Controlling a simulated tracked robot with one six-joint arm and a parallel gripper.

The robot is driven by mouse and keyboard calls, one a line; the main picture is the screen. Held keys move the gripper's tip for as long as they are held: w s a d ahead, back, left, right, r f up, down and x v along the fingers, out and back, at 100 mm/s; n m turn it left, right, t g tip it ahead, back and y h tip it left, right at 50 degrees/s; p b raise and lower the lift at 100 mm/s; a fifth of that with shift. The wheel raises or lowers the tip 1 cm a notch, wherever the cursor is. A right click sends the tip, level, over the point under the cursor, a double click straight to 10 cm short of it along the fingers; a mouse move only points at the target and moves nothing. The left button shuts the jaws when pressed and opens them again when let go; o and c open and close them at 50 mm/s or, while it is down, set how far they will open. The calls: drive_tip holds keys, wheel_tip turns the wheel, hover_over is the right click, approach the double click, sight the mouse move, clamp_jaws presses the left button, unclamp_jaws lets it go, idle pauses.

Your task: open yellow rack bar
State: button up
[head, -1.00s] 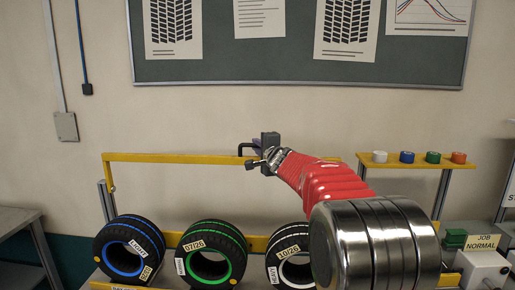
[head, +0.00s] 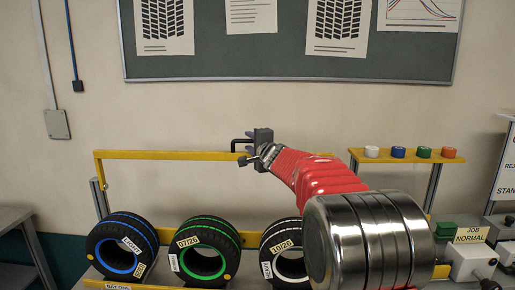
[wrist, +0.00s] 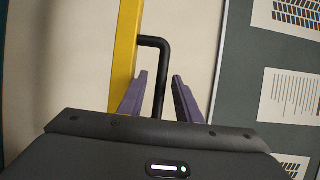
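The yellow rack bar (head: 170,155) runs level above the row of tyres in the head view. In the wrist view the bar (wrist: 125,60) stands upright in the picture, with a black bent handle (wrist: 160,75) on its side. My gripper (wrist: 158,90) is open, with its two purple fingers on either side of the handle and a visible gap to the right finger. In the head view my gripper (head: 243,150) is at the bar near the handle, and my red arm hides the bar's right part.
Tyres with blue (head: 122,246), green (head: 205,252) and white (head: 283,253) rings stand below the bar. A yellow shelf (head: 405,156) with coloured rolls is at right. A control box (head: 470,258) stands lower right. The wall above the bar carries a board (head: 290,62).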

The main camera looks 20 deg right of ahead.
drive_tip(key=s, duration=1.3)
drive_tip(key=shift+d+r, duration=0.25)
drive_tip(key=shift+r, duration=0.15)
